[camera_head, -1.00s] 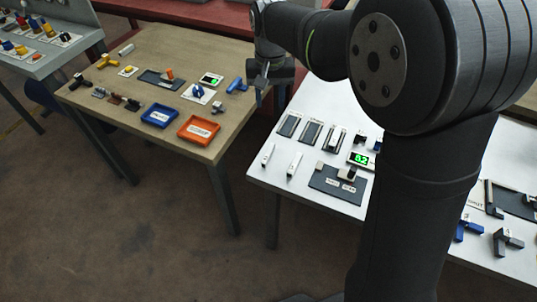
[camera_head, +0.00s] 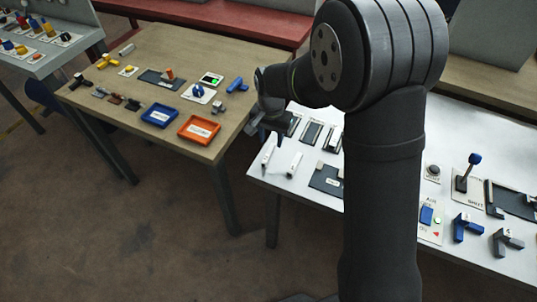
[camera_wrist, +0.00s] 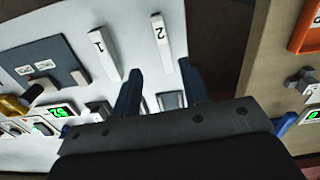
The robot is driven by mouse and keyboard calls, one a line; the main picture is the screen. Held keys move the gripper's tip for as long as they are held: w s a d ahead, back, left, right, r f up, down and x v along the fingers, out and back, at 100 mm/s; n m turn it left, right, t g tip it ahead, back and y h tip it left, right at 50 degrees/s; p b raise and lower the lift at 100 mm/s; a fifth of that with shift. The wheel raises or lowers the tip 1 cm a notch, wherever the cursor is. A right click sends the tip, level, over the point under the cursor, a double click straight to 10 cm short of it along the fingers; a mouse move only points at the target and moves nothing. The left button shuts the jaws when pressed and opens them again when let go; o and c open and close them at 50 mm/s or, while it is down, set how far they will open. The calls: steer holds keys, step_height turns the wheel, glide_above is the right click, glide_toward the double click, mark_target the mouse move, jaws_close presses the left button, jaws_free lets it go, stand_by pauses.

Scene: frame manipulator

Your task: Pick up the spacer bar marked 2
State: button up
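The spacer bar marked 2 (camera_wrist: 163,48) is a slim white bar lying on the white table. In the head view it appears to be the left one of two white bars (camera_head: 267,157). The spacer bar marked 1 (camera_wrist: 104,56) lies beside it. My gripper (camera_wrist: 160,66) is open, with its two blue fingers apart and nothing held. In the wrist view the near end of bar 2 shows between the fingertips. In the head view my gripper (camera_head: 266,132) hangs over the table's left end, behind the bars; its height above them is hard to tell.
A dark grey plate (camera_wrist: 45,60) with small blocks lies beyond bar 1. The wooden table (camera_head: 215,50) with an orange tray (camera_head: 199,129) is to the left, across a gap.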

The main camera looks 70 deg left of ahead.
mark_target(269, 153)
steer(key=shift+s+a+f, duration=0.1)
steer(key=shift+s+f, duration=0.1)
steer(key=shift+f, duration=1.35)
steer(key=shift+s+f, duration=0.15)
steer(key=shift+f, duration=1.35)
steer(key=shift+c, duration=0.4)
jaws_close()
